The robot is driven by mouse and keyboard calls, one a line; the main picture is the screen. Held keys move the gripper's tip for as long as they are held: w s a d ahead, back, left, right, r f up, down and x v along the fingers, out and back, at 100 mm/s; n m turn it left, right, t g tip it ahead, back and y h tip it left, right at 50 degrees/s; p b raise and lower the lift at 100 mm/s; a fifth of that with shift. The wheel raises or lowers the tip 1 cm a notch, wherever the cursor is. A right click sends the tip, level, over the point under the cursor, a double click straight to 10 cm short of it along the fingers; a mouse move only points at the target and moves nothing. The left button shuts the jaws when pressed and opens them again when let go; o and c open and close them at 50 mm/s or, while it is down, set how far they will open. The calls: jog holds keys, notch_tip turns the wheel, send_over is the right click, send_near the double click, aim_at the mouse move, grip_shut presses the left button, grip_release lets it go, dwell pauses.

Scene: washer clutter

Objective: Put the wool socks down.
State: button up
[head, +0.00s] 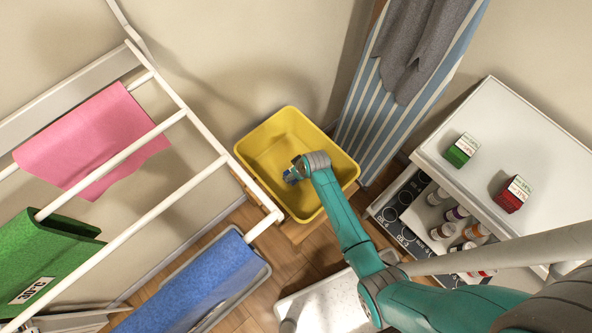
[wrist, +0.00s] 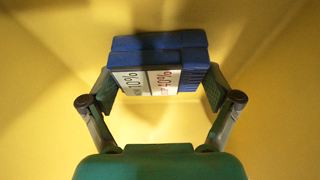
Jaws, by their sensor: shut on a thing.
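A folded blue bundle (wrist: 160,50) with a ribbed end and a white label is between my gripper's fingers; I take it to be the wool socks. The label shows percentages, but its smaller words are too small to read. My gripper (wrist: 160,88) is shut on the bundle from both sides. In the head view my gripper (head: 294,174) and the bundle are within the outline of a yellow bin (head: 262,140). The wrist view shows yellow bin surface all around. I cannot tell whether the bundle touches the bin's floor.
A white drying rack (head: 160,128) with pink, green and blue cloths stands left. A white cabinet (head: 500,115) at right carries a green labelled bundle (head: 461,151) and a red one (head: 512,196). Its drawer (head: 384,211) is open with several bottles. A striped board (head: 371,130) leans behind.

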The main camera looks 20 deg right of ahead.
jog(key=o, duration=0.9)
jog(key=shift+f, duration=0.1)
jog(key=v, duration=1.2)
